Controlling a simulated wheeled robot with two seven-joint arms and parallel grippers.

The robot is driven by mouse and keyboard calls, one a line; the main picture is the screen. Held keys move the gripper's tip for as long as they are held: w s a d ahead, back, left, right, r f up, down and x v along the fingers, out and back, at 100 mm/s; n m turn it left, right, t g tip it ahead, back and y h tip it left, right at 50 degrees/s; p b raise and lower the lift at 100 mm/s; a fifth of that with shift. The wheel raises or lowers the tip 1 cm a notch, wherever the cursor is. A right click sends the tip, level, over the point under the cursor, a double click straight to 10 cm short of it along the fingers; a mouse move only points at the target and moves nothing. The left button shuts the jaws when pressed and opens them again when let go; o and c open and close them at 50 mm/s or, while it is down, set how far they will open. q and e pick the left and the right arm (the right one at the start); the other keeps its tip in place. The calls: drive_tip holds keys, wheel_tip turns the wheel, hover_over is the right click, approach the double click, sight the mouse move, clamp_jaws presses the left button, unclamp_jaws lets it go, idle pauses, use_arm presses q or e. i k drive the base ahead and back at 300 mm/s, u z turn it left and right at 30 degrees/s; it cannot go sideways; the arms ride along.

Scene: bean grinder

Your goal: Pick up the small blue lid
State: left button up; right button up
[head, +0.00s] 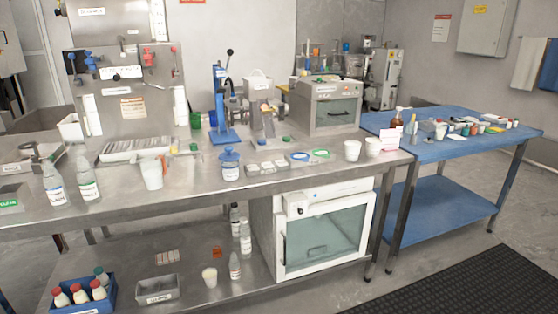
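A small blue round item (300,156), which looks like a lid or ring, lies flat on the steel table right of centre. A similar green round item (320,154) lies just to its right. A jar (231,172) with a blue lid (229,155) on it stands upright to the left, nearer the table's middle. I cannot tell for certain which blue piece is the small blue lid. Neither of my grippers is in view.
The steel table (125,205) holds a white jug (152,172), two bottles (86,180), small trays (266,168), white cups (352,150) and a blue press (222,110). A blue table (445,150) with many small items stands at the right. The table's front strip is mostly clear.

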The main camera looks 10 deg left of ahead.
sight(229, 155)
drive_tip(key=z, duration=0.45)
drive_tip(key=i, duration=1.9)
drive_tip(key=u, duration=0.8)
